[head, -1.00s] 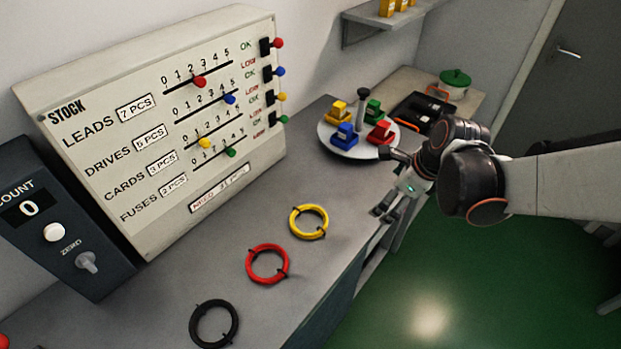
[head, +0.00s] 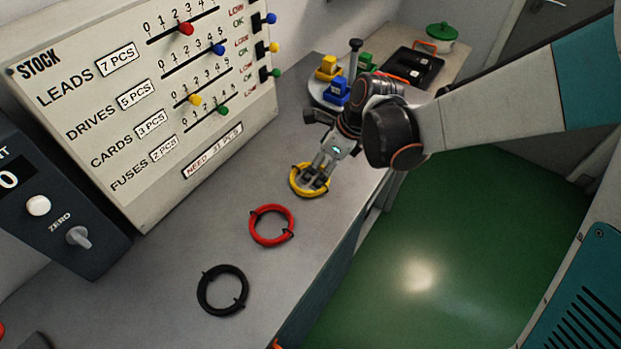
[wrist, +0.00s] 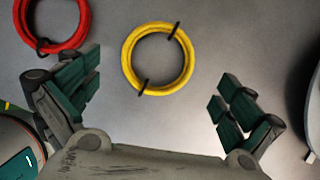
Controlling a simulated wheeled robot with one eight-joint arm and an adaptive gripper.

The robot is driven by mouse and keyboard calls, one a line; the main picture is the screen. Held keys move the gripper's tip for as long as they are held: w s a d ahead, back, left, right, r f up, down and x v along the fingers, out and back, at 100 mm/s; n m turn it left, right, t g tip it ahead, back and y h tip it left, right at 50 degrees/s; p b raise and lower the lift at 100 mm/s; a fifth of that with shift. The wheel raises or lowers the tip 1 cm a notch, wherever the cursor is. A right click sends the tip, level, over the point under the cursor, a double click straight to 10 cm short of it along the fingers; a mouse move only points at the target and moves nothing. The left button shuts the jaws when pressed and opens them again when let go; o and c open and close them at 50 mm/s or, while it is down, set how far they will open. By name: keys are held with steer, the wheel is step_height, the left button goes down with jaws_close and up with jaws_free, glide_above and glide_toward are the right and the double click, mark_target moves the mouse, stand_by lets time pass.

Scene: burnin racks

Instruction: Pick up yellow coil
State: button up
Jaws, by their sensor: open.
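The yellow coil (head: 296,184) is a ring with dark ties, lying flat on the grey bench. In the head view my gripper (head: 315,182) is over it and hides part of it. In the wrist view the whole yellow coil (wrist: 131,72) shows ahead of my gripper (wrist: 158,92), between the lines of its two spread fingers. The fingers are open, with nothing between them. The coil looks apart from both fingers.
A red coil (head: 254,224) lies beside the yellow one, and a black coil (head: 203,290) lies farther toward the front. The stock panel (head: 120,185) stands along the wall. A round turntable (head: 317,97) with colored blocks is behind my arm. The bench's edge is at right.

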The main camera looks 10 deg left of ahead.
steer(key=b+x, duration=0.3)
steer(key=x, duration=0.2)
steer(key=shift+f, duration=0.4)
steer(key=shift+r, duration=0.1)
steer(key=c, duration=0.9)
